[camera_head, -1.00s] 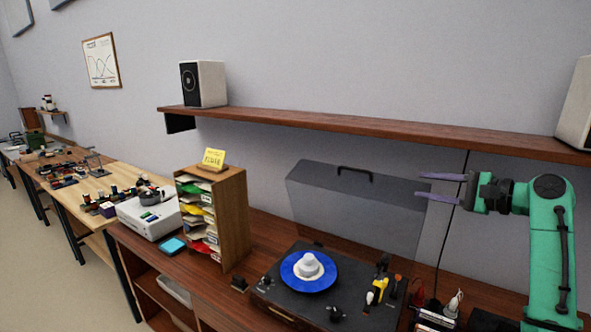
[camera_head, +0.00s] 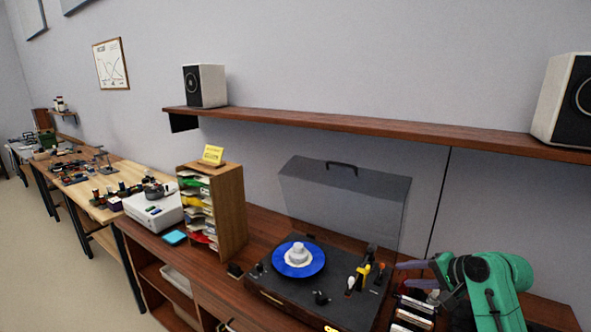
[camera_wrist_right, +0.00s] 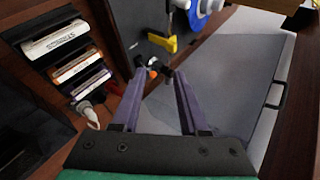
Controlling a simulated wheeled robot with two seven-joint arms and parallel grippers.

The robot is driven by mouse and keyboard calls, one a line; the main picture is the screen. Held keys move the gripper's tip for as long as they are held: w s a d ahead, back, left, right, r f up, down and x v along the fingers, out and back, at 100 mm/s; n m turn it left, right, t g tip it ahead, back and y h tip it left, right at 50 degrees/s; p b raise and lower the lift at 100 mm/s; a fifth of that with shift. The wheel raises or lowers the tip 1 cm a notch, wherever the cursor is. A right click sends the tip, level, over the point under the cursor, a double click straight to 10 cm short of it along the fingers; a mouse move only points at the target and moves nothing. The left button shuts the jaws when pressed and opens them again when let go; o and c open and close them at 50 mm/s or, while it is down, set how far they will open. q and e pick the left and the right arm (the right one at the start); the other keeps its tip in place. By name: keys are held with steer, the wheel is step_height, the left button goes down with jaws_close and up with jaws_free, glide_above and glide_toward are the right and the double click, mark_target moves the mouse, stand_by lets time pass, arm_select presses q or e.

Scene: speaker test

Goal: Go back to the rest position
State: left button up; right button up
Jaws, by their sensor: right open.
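My right gripper (camera_head: 402,274) is in the lower right of the head view, on a green arm. Its two purple fingers point left, over the right end of the record player (camera_head: 335,307). In the right wrist view the gripper (camera_wrist_right: 160,73) has its fingers apart with nothing held between them. Beyond the fingertips a yellow-handled piece (camera_wrist_right: 163,42) shows on the player's deck. My left gripper is not in view.
The record player has a blue record (camera_head: 316,262) and a raised smoky lid (camera_head: 345,198). A slotted rack (camera_wrist_right: 60,45) sits beside the gripper. A shelf (camera_head: 370,128) with a left speaker (camera_head: 207,86) and right speaker (camera_head: 565,100) runs above. A paper sorter (camera_head: 232,210) stands left.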

steer(key=s+a+f+n+g+h, duration=0.2)
steer(key=s+a+f+n, duration=0.15)
steer(key=s+f, duration=0.55)
steer(key=s+a+f+n+g+h, duration=0.15)
steer(key=s+f+n, duration=0.25)
steer(key=s, duration=0.5)
steer(key=s+f+n+g+h, duration=0.2)
steer(key=s+f+n, duration=0.2)
steer(key=s, duration=0.5)
steer(key=s+f, duration=0.3)
steer(key=f, duration=2)
steer(key=s+d+f+n+g, duration=0.1)
steer(key=s+d+f+g, duration=0.1)
steer(key=s+f, duration=1.2)
steer(key=s, duration=0.3)
steer(key=shift+d+f, duration=0.25)
steer(key=shift+d, duration=0.1)
